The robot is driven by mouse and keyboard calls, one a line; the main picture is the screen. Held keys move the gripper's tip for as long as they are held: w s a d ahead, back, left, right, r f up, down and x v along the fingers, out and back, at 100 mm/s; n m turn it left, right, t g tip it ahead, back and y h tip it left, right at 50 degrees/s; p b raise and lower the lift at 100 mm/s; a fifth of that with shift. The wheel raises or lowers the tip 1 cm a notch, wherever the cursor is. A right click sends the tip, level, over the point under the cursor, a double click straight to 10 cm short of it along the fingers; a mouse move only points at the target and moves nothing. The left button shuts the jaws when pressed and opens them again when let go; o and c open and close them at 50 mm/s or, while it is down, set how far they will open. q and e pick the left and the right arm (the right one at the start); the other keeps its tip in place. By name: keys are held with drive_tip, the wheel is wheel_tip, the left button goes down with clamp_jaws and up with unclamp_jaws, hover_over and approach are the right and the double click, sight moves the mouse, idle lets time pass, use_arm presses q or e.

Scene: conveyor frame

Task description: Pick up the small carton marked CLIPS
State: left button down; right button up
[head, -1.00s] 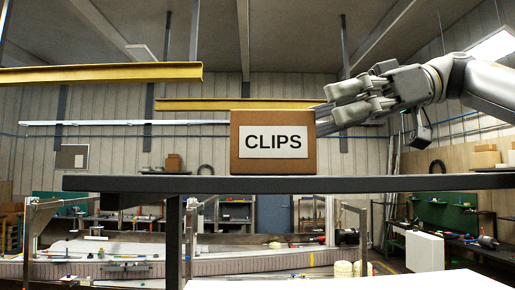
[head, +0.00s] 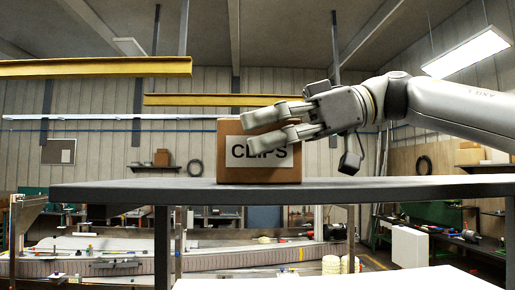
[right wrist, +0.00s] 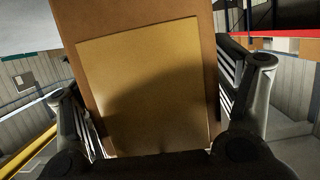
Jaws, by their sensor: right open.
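The small brown carton marked CLIPS (head: 260,175) stands upright on a dark shelf (head: 400,187) in the head view. Its white label is partly hidden by my right gripper (head: 250,134), which reaches in from the right with its fingers in front of the carton's upper part. In the right wrist view the carton (right wrist: 145,90) fills the middle, with one open finger along each side. I cannot tell whether the fingers touch the carton. My left gripper is not in view.
The shelf top around the carton is clear. Yellow beams (head: 95,67) hang behind and above. Beyond and below the shelf are a conveyor frame (head: 90,268), a white box (head: 410,246) and cluttered benches. A white surface (head: 330,282) lies low in front.

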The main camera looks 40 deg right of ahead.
drive_tip(key=shift+d, duration=0.2)
drive_tip(key=c, duration=1.3)
drive_tip(key=shift+c, duration=0.2)
drive_tip(key=shift+r, duration=0.2)
